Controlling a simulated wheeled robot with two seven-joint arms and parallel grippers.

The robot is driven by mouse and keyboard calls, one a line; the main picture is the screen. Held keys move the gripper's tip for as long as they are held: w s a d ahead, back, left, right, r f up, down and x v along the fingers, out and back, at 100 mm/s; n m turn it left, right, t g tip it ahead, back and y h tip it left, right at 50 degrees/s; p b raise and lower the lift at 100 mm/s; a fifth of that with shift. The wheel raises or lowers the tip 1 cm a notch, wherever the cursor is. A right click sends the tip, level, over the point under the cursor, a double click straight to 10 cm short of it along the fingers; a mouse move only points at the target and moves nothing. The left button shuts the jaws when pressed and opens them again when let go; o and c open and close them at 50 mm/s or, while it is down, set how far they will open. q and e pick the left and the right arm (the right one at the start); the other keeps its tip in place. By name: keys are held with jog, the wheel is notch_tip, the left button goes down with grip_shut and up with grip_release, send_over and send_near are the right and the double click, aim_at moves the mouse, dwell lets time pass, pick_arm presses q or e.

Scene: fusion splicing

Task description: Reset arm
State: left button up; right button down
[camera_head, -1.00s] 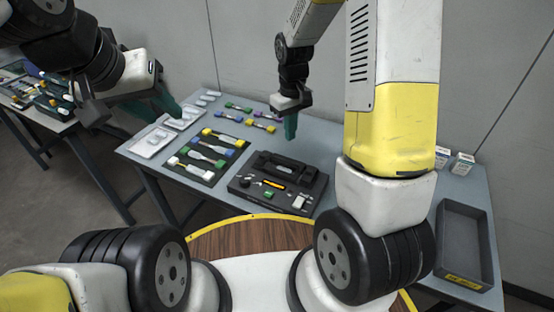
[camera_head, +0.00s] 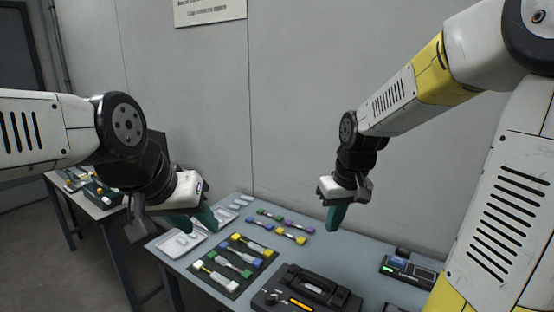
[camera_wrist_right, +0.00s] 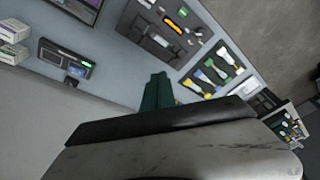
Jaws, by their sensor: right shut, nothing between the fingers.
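My right gripper (camera_head: 334,220) hangs with its green fingers pointing down, above the far side of the table and apart from everything on it. Its fingers are shut and empty; they also show in the right wrist view (camera_wrist_right: 157,92). My left gripper (camera_head: 200,220) is at the left, in front of the table's left end. Its green fingertips show, partly hidden by its own dark body, and I cannot tell whether they are open or shut. Nothing is seen held in it.
The grey table (camera_head: 220,258) carries a dark tray of coloured connectors (camera_head: 238,262), more loose connectors (camera_head: 290,236), a black splicer case (camera_head: 310,290) and a device with a green light (camera_head: 405,268). A second table (camera_head: 75,196) stands at the left. A wall is close behind.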

jog(key=s+r+m+t+y, duration=0.1)
jog(key=s+r+m+t, duration=0.1)
jog(key=s+r, duration=0.7)
jog(key=s+t, duration=0.1)
jog(key=s, duration=0.3)
jog(key=shift+d+m+t, duration=0.2)
jog(key=shift+m+t, duration=0.1)
jog(key=shift+t, duration=0.1)
